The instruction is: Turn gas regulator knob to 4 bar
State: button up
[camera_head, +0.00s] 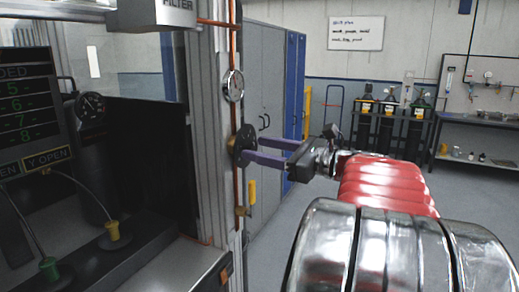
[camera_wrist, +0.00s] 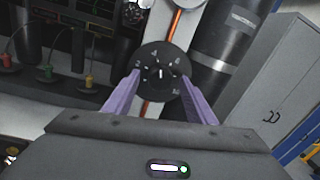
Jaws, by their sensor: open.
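The regulator knob (camera_wrist: 161,72) is a round black dial with white numerals on an upright panel, crossed by an orange pipe. A small white mark shows near its centre, but I cannot tell which numeral it points to. In the head view the knob (camera_head: 242,140) is partly hidden by my fingers. My gripper (camera_wrist: 160,74) has two purple fingers spread apart, one on each side of the dial. In the head view my gripper (camera_head: 250,150) reaches in from the right. I cannot tell whether the fingertips touch the dial.
A round white gauge (camera_head: 233,85) sits above the knob on the same post. A yellow handle (camera_head: 252,192) is below it. Grey cabinets (camera_head: 262,90) stand behind. At left are a dark display (camera_head: 22,115) and a black gauge (camera_head: 90,104). Gas cylinders (camera_head: 388,125) stand far right.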

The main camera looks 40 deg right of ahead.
jog(key=shift+w+a, duration=0.15)
jog(key=shift+w, duration=0.3)
jog(key=shift+c, duration=0.6)
jog(key=c, duration=0.9)
